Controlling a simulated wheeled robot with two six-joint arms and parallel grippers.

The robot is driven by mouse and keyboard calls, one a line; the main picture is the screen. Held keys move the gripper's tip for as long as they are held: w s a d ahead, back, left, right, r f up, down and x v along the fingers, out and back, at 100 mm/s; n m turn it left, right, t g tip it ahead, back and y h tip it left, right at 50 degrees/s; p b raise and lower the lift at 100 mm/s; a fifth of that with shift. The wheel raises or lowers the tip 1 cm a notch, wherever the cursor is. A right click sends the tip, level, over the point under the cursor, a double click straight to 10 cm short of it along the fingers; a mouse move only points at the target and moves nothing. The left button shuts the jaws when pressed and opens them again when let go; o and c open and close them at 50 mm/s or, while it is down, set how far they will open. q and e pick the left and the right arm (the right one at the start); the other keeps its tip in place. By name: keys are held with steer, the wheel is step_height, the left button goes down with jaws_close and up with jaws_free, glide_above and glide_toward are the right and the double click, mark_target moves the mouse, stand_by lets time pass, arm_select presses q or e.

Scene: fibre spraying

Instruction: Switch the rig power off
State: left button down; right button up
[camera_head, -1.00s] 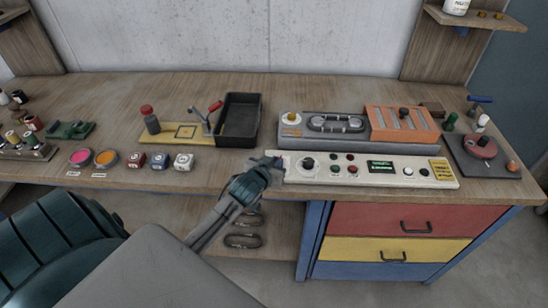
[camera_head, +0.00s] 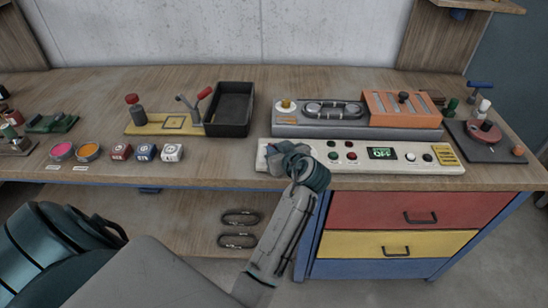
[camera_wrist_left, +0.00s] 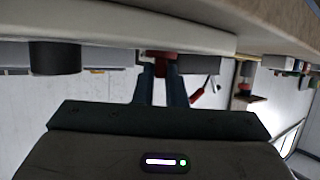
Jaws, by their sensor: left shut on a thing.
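The rig's cream control panel (camera_head: 350,160) lies along the front edge of the bench. It has red and green lights or buttons (camera_head: 350,149), a lit green display (camera_head: 382,153) and a yellow label. My left gripper (camera_head: 283,158) is over the panel's left end and hides the controls there. In the left wrist view, its two fingers (camera_wrist_left: 163,82) are closed around a small red part (camera_wrist_left: 160,62), perhaps a switch handle. A dark round knob (camera_wrist_left: 55,57) stands beside it, apart from the fingers. My right gripper is not in view.
Behind the panel is a grey unit (camera_head: 320,130) with an orange slotted box (camera_head: 400,108). A black tray (camera_head: 230,112) and several small paint pots (camera_head: 88,151) and cubes are to the left. Drawers (camera_head: 420,210) are below.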

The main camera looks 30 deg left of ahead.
arm_select(q)
steer(key=shift+w+d+n+g+y+b, duration=0.1)
steer(key=shift+w+n+g+y+b, duration=0.05)
steer(key=shift+n+g+y+b, duration=0.45)
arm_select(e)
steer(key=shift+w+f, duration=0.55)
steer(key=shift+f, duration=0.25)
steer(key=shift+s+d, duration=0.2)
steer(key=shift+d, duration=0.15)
arm_select(q)
steer(key=c, duration=1.5)
jaws_free()
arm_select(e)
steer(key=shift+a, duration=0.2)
